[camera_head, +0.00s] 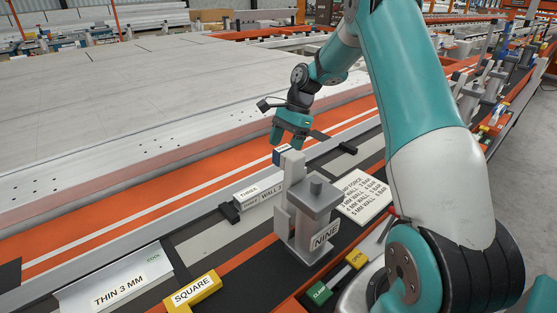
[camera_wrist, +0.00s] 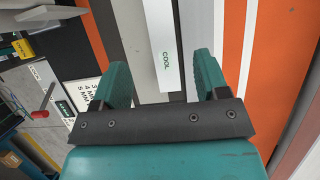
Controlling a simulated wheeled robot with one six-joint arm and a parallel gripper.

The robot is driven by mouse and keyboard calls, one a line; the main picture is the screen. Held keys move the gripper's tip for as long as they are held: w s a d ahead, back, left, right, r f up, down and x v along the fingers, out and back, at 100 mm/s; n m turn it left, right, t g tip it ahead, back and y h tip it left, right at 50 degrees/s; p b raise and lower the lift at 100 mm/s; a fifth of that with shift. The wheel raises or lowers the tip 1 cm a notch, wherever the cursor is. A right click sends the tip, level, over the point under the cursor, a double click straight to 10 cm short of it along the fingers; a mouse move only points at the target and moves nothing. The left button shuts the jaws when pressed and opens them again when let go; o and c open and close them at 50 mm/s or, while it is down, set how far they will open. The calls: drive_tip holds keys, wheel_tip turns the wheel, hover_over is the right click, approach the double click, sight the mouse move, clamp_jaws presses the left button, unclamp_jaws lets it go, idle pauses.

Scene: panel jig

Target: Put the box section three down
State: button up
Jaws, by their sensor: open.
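The box section three (camera_head: 262,190) is a pale bar with "THREE" and "WALL 3" labels. It lies on the dark strip behind the grey clamp block marked NINE (camera_head: 318,232), which hides part of it. My gripper (camera_head: 292,138) is above the strip, just beyond the clamp, with its jaws apart. In the wrist view, a pale bar with a green COOL label (camera_wrist: 165,62) lies between my two open fingers (camera_wrist: 163,78), with gaps on both sides. Whether this is box section three, and how far below the fingers it lies, I cannot tell.
A THIN 3 MM plate (camera_head: 118,287) and a yellow SQUARE block (camera_head: 192,291) sit at front left. A printed wall-thickness card (camera_head: 366,192) is right of the clamp. Green CLAMP (camera_head: 318,291) and yellow OPEN (camera_head: 356,259) pieces are in front. A broad pale panel surface (camera_head: 130,95) lies behind.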

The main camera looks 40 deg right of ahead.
drive_tip(key=s+a+r+n, duration=0.5)
drive_tip(key=a+r+n, duration=0.1)
drive_tip(key=a, duration=0.4)
drive_tip(key=s+a+r+n, duration=0.6)
drive_tip(key=a+n, duration=0.1)
drive_tip(key=a, duration=0.4)
drive_tip(key=s+a+n, duration=0.4)
drive_tip(key=s+n, duration=0.2)
drive_tip(key=s, duration=0.2)
drive_tip(key=s+a+n, duration=0.3)
drive_tip(key=s+n, duration=0.2)
drive_tip(key=s, duration=0.4)
drive_tip(key=shift+s+a+r+n+h, duration=0.2)
drive_tip(key=shift+a+r+n+h, duration=0.1)
drive_tip(key=shift+a+r+n, duration=0.1)
wheel_tip(320, 180, up, 2)
drive_tip(key=p, duration=0.2)
drive_tip(key=shift+r+p, duration=0.25)
drive_tip(key=shift+p, duration=0.05)
